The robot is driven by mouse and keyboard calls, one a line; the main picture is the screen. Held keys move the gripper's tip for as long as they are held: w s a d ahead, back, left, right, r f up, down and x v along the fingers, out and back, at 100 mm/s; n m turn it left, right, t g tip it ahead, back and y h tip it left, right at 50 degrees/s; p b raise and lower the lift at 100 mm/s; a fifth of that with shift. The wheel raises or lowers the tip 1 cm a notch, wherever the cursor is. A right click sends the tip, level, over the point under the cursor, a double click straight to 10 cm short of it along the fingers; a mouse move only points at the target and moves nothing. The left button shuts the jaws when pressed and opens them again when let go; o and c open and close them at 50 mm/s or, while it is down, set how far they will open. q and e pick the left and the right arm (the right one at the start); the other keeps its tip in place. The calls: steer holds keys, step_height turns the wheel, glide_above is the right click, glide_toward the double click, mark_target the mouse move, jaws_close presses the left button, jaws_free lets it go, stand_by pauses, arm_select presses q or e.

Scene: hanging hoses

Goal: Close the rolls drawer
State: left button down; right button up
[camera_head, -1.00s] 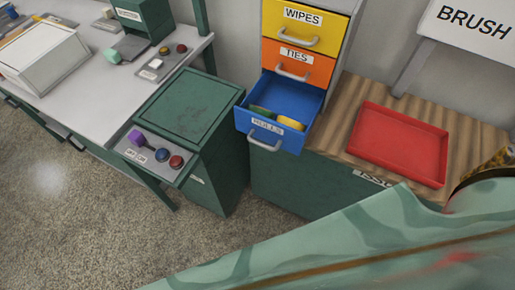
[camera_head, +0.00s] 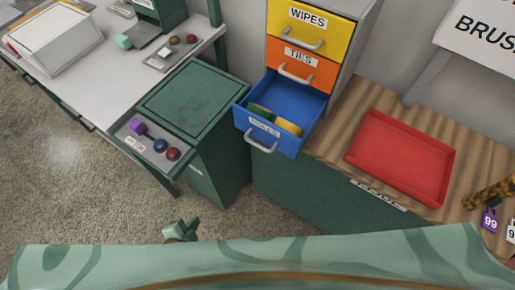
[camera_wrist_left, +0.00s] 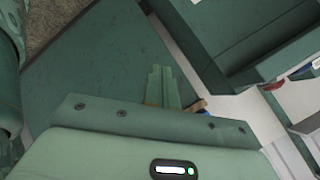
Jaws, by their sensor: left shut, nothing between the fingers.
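The blue rolls drawer (camera_head: 284,98) is pulled open below the closed orange ties drawer (camera_head: 297,64) and the closed yellow wipes drawer (camera_head: 309,27). Its label is on the front, with a grey handle (camera_head: 261,147). A green and a yellow item lie inside it. My left gripper (camera_head: 181,231) shows small at the lower middle, below and left of the drawer and apart from it. In the left wrist view its fingers (camera_wrist_left: 163,88) are together and empty. My right gripper is not in view.
A green cabinet (camera_head: 190,98) stands left of the drawers. A control panel with knobs (camera_head: 158,147) is at its front left. A red tray (camera_head: 402,155) lies on the wooden bench at right. The floor (camera_head: 90,190) is clear at left.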

arm_select(q)
steer(key=w+d+r+m+t+h, duration=0.25)
steer(key=d+r+m, duration=0.25)
steer(key=r, duration=0.4)
steer(key=w+d+r+m+t+h, duration=0.1)
steer(key=w+d+r+m+h, duration=0.3)
steer(key=r, duration=0.5)
steer(key=w+d+f+m, duration=0.1)
steer(key=w+d+f, duration=0.1)
steer(key=w+d, duration=0.7)
steer(key=shift+w+f+y+b, duration=0.25)
steer(key=shift+w+y+b, duration=0.1)
